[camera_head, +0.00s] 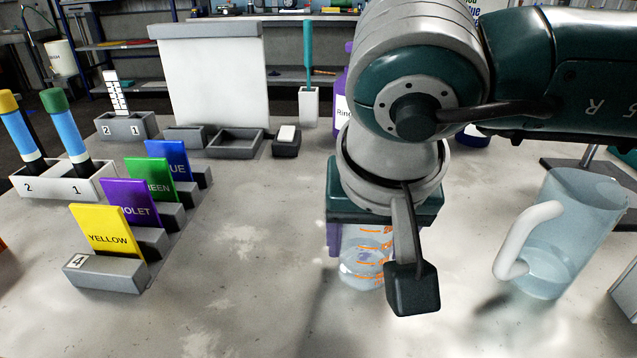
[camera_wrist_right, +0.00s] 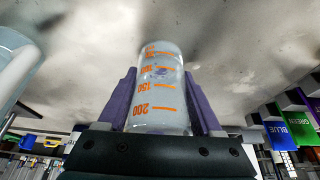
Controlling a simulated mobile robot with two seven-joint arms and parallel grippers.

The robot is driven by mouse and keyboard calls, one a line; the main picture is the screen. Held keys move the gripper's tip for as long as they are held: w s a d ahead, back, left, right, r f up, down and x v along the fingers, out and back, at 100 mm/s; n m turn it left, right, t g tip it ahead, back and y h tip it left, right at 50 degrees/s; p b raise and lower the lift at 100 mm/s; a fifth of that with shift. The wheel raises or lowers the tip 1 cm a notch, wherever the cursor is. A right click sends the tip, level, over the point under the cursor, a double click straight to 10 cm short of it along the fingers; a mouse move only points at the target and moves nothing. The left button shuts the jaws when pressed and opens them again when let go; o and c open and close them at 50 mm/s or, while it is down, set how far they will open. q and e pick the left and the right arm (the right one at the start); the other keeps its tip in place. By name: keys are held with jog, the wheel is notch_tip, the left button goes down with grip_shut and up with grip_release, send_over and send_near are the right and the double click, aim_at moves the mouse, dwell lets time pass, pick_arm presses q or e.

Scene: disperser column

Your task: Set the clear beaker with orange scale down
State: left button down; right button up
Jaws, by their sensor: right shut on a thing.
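The clear beaker with orange scale (camera_head: 362,256) is under my right wrist in the head view, partly hidden by my arm. The right wrist view shows the beaker (camera_wrist_right: 158,88) between the two purple fingers of my right gripper (camera_wrist_right: 160,105). My right gripper (camera_head: 345,240) is shut on it. The beaker looks close to the grey table top (camera_head: 235,290); I cannot tell whether its base touches. My left gripper is in neither view.
A clear pitcher with a white handle (camera_head: 567,235) stands to the right of the beaker. Coloured label cards, with the yellow card (camera_head: 100,230) nearest, stand at the left. A purple bottle (camera_head: 341,108) is behind my arm. The table's front middle is clear.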

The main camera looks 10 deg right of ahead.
jog(key=shift+f, duration=0.15)
jog(key=o, duration=1.4)
jog(key=shift+o, duration=0.2)
jog(key=shift+r, duration=0.4)
jog(key=v, duration=1.1)
jog(key=shift+s+r+p, duration=0.25)
jog(key=shift+p, duration=0.15)
jog(key=shift+a, duration=0.1)
